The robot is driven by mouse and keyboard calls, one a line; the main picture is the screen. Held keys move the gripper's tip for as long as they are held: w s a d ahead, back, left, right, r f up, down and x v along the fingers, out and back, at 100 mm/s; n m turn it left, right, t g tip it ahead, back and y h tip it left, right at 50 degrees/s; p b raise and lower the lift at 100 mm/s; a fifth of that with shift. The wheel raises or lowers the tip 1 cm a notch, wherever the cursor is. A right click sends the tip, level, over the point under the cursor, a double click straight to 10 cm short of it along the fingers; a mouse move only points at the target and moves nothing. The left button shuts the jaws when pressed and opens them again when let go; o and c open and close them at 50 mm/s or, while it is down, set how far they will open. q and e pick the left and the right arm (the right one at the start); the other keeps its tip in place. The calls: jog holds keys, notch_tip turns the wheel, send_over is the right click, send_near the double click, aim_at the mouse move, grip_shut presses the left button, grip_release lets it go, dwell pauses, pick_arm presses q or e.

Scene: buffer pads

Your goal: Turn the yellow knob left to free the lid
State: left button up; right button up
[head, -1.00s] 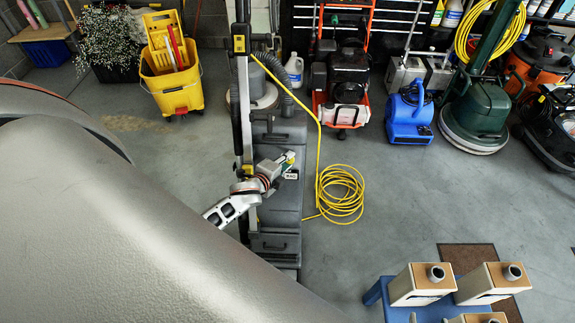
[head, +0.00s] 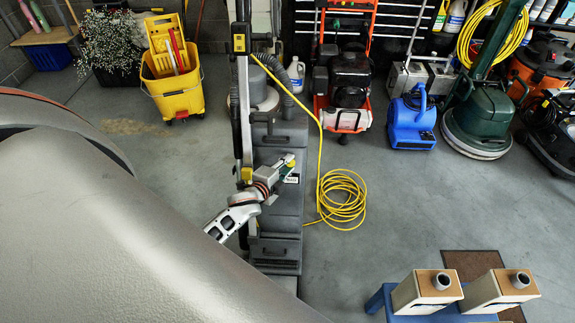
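A long dark grey floor machine (head: 276,222) stands at the centre of the head view, with an upright pole along its left side. My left gripper (head: 290,166) reaches over its top from the left. A small yellow spot (head: 292,163) shows at the fingertips. It may be the yellow knob, but it is too small to be sure, and I cannot tell whether the fingers touch or grip it. A small green part and a dark label lie beside it. The lid's edge cannot be made out. My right gripper is not in view.
A coiled yellow cable (head: 342,197) lies on the floor right of the machine. A blue stand (head: 380,298) with tan boxes (head: 427,291) is at the lower right. A yellow mop bucket (head: 178,92) is at the back left. My own arm link fills the lower left.

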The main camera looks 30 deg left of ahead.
pick_arm(q)
jog(key=o, duration=0.3)
jog(key=shift+s, duration=0.1)
jog(key=v, duration=1.2)
